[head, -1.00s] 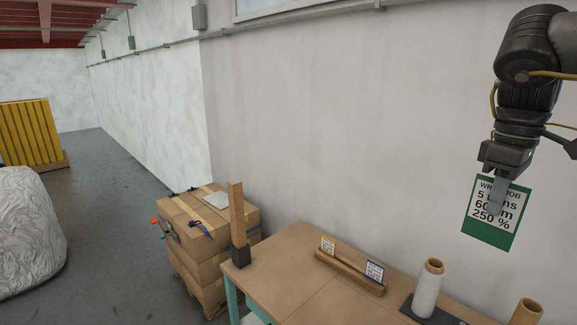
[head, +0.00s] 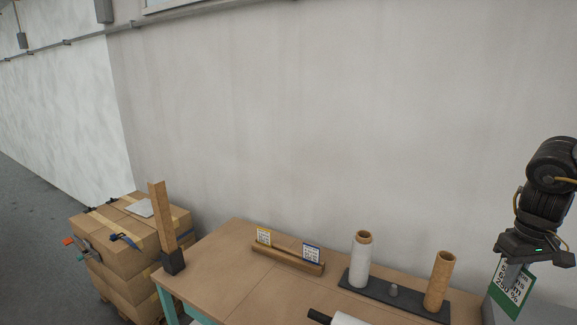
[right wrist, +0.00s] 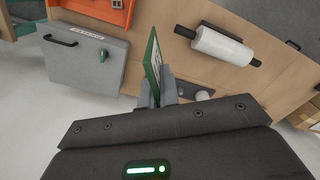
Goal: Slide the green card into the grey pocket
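The green card (head: 513,290), with a white printed face, hangs from my right gripper (head: 517,268) at the right edge of the head view. In the right wrist view the card (right wrist: 152,65) stands nearly edge-on between the fingers of the right gripper (right wrist: 166,88), which are shut on it. It is held in the air, apart from the table. No grey pocket can be made out clearly. A grey box (right wrist: 85,62) with a dark handle, a small white label and a green part shows in the right wrist view. My left gripper is not in view.
The wooden table (head: 215,275) holds a wooden rack (head: 290,260) with a yellow-edged and a blue-edged card. A dark base (head: 395,301) carries a white roll (head: 360,262) and a brown tube (head: 438,280). An orange tray (right wrist: 95,12) and stacked cartons (head: 125,245) stand nearby.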

